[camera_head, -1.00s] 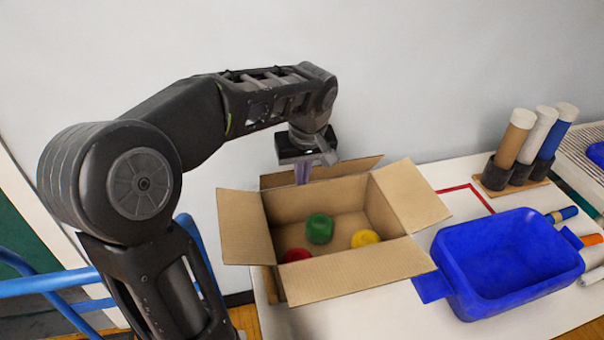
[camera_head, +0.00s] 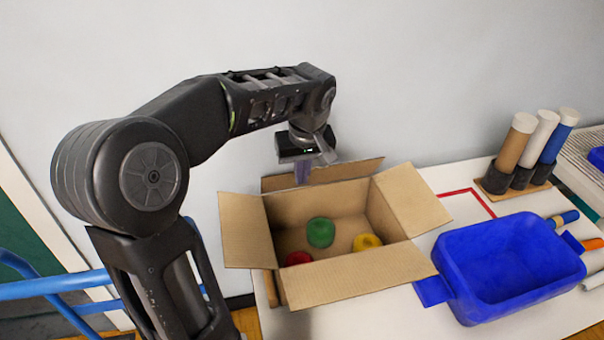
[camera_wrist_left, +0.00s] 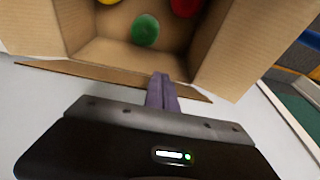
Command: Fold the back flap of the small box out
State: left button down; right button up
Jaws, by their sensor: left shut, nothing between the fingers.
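The small box (camera_head: 300,212) is an open cardboard box on the white table. Its back flap (camera_head: 345,171) leans outward behind the back wall; it also shows in the left wrist view (camera_wrist_left: 95,74). The left flap (camera_head: 247,230), right flap (camera_head: 410,198) and front flap (camera_head: 362,276) stand out from the rim. My left gripper (camera_head: 302,178) is shut and empty, pointing down at the box's back edge by the back flap. Whether its fingertips touch the flap I cannot tell.
A blue bin (camera_head: 510,265) stands right of the box. Several cardboard tubes (camera_head: 520,140) stand in a holder at the back right. A grey wall (camera_head: 420,70) rises close behind.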

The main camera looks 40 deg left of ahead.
pick_arm(q)
jog(key=shift+w+a, duration=0.45)
jog(key=shift+a, duration=0.2)
jog(key=shift+w+a+p, duration=0.45)
jog(key=shift+a, duration=0.2)
jog(key=shift+w+a+p, duration=0.3)
jog(key=shift+w+a, duration=0.15)
jog(key=shift+a, duration=0.25)
dwell(0.3)
